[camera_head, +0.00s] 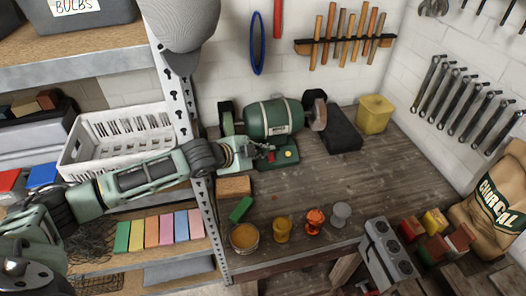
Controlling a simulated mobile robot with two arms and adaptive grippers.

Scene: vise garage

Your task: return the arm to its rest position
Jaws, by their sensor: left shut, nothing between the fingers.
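My left arm reaches in from the lower left, across the front of the shelf unit. Its gripper (268,152) is over the back left of the wooden workbench (345,180), just in front of the green bench grinder (275,118). The fingers look shut and hold nothing. They are small and partly lost against the grinder's base, so I cannot tell whether they touch it. My right gripper does not show.
A metal shelf post (183,118) and a white basket (117,135) stand close to my left arm. Several small pots, including an orange one (314,221), line the bench's front. A yellow bin (374,114) stands at the back. The bench's middle right is clear.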

